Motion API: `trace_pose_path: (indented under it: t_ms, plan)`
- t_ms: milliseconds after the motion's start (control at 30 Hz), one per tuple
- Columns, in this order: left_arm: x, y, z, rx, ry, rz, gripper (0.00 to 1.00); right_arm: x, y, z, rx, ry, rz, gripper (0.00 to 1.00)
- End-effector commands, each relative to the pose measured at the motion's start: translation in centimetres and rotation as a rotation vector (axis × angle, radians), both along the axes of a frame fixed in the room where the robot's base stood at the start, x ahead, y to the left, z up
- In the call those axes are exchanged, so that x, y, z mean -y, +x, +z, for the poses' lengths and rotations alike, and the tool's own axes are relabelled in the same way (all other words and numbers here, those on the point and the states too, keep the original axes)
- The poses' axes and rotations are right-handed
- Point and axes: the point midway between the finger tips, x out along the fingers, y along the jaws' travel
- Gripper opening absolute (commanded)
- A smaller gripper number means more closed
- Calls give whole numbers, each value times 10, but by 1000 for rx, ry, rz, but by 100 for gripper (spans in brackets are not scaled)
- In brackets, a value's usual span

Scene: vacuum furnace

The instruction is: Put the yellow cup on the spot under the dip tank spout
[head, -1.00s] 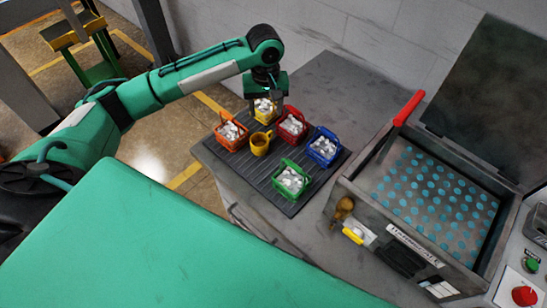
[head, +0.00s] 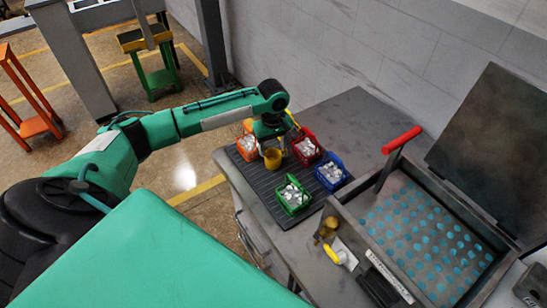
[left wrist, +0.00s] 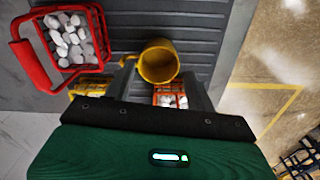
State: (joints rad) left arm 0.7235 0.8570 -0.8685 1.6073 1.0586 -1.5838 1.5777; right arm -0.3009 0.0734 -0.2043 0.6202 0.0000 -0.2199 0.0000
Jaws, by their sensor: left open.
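The yellow cup (head: 272,158) stands on the dark ribbed mat (head: 262,183) among small baskets. My left gripper (head: 270,140) is just behind and above the cup. In the left wrist view the cup (left wrist: 157,63) shows its open top and handle, and the open fingers of the left gripper (left wrist: 160,80) lie to either side of its near edge; I cannot tell whether they touch it. The tank (head: 425,230) at the right has a raised lid and a red lever. A brass fitting (head: 327,229) and a yellow-handled valve (head: 341,256) are at its front. The spot under the spout cannot be made out. My right gripper is out of view.
Orange (head: 247,147), red (head: 307,147), blue (head: 331,172) and green (head: 292,195) baskets of white pieces crowd the mat. A yellow basket is mostly hidden by my gripper. The grey bench (head: 370,120) is bare behind the mat.

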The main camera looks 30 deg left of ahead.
Motion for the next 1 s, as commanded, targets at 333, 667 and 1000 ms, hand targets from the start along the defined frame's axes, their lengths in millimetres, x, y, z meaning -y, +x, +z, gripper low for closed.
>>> trace_pose_path:
  t_ms: [333,667,1000]
  plan:
    - [-3,3,-34,-3,2,0,56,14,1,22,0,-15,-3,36]
    - [-3,3,-57,1,1,-2,56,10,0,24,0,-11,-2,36]
    - [-3,3,-57,1,1,-2,23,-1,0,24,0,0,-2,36]
